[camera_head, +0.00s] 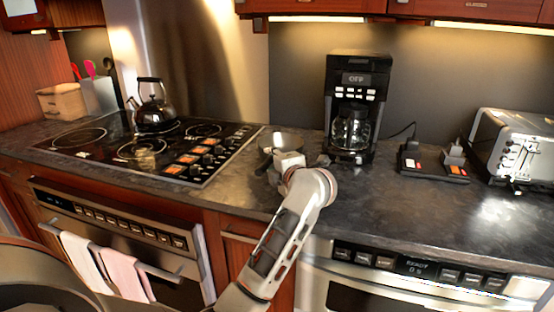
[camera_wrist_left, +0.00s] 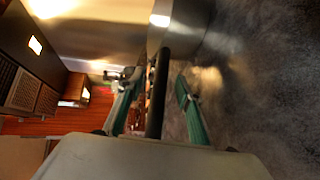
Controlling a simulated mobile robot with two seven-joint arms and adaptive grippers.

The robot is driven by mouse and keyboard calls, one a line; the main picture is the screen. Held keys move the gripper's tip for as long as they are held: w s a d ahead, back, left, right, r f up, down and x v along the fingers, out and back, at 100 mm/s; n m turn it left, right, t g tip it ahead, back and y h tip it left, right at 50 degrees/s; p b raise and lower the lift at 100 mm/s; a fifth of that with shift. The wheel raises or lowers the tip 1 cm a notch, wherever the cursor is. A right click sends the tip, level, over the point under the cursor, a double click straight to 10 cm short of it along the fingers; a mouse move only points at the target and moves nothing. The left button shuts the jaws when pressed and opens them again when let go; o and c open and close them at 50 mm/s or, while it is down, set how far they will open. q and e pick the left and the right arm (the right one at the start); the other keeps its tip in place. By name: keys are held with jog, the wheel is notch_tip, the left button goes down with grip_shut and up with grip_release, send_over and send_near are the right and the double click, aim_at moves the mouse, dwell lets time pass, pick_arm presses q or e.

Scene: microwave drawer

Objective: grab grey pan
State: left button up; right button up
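The grey pan (camera_head: 284,139) lies on the dark counter between the stove and the coffee maker, partly hidden behind my left gripper in the head view. My left gripper (camera_head: 287,160) is at the near side of the pan. In the left wrist view, the pan's grey side (camera_wrist_left: 182,24) shows at the top and its black handle (camera_wrist_left: 157,85) runs down between the fingers. The left gripper (camera_wrist_left: 156,100) is open there, with a visible gap between the handle and each green-grey finger. My right gripper is not in view.
A black kettle (camera_head: 153,108) stands on the stove (camera_head: 100,148) at left. A coffee maker (camera_head: 354,100) stands just right of the pan. A small black tray (camera_head: 433,170) and a toaster (camera_head: 512,145) are further right. The front counter at right is clear.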

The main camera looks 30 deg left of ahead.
pick_arm(q)
jog(key=x, duration=0.2)
jog(key=shift+w+a+f, duration=0.15)
jog(key=shift+a+f, duration=0.05)
jog(key=shift+a, duration=0.05)
grip_shut()
jog(key=shift+r, duration=0.15)
jog(key=shift+r, duration=0.1)
